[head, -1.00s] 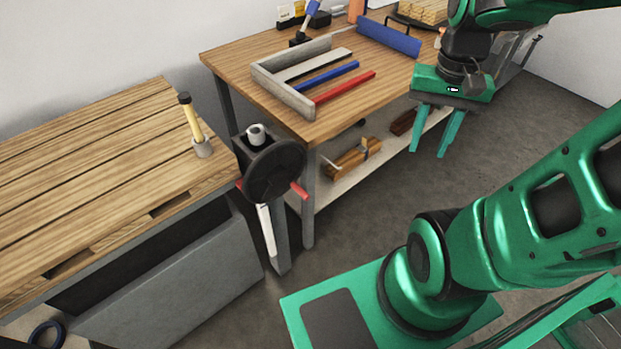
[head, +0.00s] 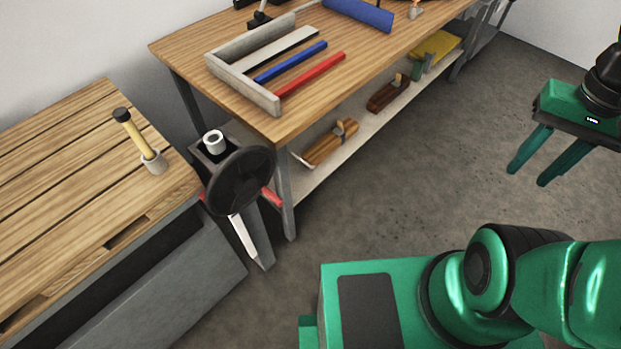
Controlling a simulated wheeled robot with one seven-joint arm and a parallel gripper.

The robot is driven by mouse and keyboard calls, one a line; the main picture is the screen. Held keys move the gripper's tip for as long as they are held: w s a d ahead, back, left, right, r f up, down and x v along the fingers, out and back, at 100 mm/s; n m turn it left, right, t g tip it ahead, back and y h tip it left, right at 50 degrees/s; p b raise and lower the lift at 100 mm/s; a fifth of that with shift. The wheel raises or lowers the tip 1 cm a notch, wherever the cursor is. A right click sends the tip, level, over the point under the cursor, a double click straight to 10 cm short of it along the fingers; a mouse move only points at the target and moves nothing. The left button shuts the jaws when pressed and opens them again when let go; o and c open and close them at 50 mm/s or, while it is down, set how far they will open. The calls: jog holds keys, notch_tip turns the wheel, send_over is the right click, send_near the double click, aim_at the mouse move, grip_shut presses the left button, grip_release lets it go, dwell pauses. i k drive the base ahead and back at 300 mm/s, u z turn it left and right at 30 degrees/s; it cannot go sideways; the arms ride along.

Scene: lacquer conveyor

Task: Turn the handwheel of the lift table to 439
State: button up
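The handwheel (head: 240,180) is a dark round disc with a red grip at its right and a red bit at its left edge. It sits on a dark post between the two wooden tables, with a pale pointer-like strip (head: 243,238) below it. A white cylinder (head: 213,141) stands on top of the post. No readable number shows on it. My gripper (head: 543,156) is at the right edge, with two green fingers pointing down and spread apart. It is empty and well to the right of the handwheel, over the floor.
The left wooden workbench (head: 60,170) carries a yellow-handled tool in a grey cup (head: 153,162). The rear table (head: 190,52) holds a grey frame (head: 268,101), a blue bar (head: 290,62) and a red bar (head: 311,75). Its lower shelf holds wooden planes. Grey floor (head: 400,170) lies clear between.

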aim_at(241, 180)
jog(key=z, duration=0.65)
jog(key=k, duration=1.35)
jog(key=u, duration=1.45)
jog(key=i, duration=0.5)
